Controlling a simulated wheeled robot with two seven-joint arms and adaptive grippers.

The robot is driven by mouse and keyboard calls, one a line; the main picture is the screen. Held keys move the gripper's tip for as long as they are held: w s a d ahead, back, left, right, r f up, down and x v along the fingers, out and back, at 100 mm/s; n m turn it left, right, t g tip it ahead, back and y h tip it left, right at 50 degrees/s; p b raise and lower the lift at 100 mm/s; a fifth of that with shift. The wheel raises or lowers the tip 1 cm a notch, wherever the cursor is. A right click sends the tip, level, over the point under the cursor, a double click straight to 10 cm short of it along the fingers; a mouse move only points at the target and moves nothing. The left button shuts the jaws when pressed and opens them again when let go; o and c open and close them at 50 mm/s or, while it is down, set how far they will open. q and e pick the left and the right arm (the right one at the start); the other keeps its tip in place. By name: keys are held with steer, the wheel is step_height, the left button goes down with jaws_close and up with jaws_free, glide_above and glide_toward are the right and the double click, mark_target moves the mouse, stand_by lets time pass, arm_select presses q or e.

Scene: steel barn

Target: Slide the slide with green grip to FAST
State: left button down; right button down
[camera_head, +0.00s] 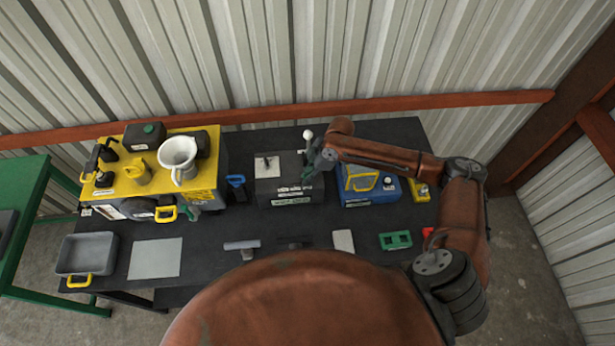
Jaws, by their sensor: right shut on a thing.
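A dark box (265,188) stands near the middle of the black table, with a pale plate (267,167) and small lever on its top left and a light label on its front. My right gripper (311,168) is at the right part of this box's top, fingers down and shut. Its fingers hide most of what they hold, which seems to be the slide with the green grip. The FAST mark is too small to read. A white ball knob (308,134) shows just behind the gripper. My left gripper is not in view.
A yellow machine (205,178) with a white jug (178,158) stands left. A blue box (357,195) with a yellow handle is close right, under my right forearm. A grey tray (87,254), pale sheet (155,258) and green frame (395,240) lie along the front.

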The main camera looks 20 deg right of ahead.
steer(key=c, duration=2.1)
jaws_free()
steer(key=shift+d, duration=0.2)
steer(key=o, duration=0.3)
steer(key=shift+o, duration=0.2)
steer(key=shift+r, duration=0.1)
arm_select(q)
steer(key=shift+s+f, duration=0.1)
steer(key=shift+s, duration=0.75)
arm_select(e)
steer(key=v, duration=1.1)
steer(key=shift+r, duration=0.4)
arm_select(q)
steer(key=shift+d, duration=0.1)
arm_select(e)
steer(key=shift+s+d, duration=0.1)
steer(key=shift+d, duration=0.05)
